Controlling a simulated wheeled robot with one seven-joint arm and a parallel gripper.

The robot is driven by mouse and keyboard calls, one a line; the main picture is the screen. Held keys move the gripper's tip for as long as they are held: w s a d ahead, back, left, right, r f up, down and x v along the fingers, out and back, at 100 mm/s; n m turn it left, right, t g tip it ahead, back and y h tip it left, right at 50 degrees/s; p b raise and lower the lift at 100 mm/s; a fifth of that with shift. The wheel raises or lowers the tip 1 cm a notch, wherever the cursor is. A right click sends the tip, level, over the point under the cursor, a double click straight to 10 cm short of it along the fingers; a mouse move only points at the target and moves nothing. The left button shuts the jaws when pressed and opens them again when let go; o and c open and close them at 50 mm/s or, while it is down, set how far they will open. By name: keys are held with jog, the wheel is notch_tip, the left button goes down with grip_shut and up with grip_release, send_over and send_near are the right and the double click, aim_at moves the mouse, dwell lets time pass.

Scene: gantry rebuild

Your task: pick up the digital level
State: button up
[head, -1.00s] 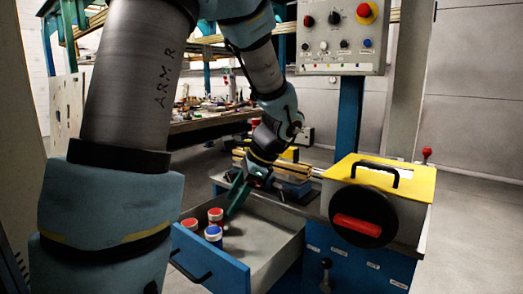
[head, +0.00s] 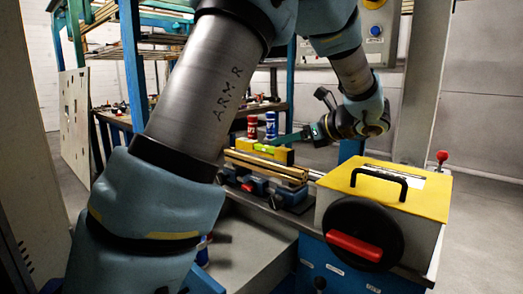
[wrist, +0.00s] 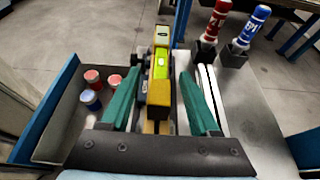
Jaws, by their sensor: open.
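The digital level (head: 265,151) is a yellow bar with a bright green window. It lies on wooden strips held in a blue vise (head: 258,185) on the bench. In the wrist view the level (wrist: 159,93) runs lengthwise between my two green fingers. My gripper (wrist: 158,82) is open, with one finger on each side of the level and a gap on both sides. In the head view my gripper (head: 290,138) is at the level's right end, slightly above it. I cannot tell how far down the fingers reach.
An open drawer (wrist: 60,112) with several red- and blue-topped cans is at the left. A red bottle (wrist: 214,22) and a blue bottle (wrist: 252,27) stand in holders beyond. A yellow-topped box (head: 376,185) with a black handle stands right of the vise.

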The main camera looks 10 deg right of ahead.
aim_at(263, 145)
jog(key=p+x, duration=0.1)
jog(key=x, duration=0.6)
jog(key=shift+w+f+p, duration=0.15)
jog(key=shift+w+p, duration=0.2)
jog(key=shift+p, duration=0.05)
grip_shut()
dwell(0.4)
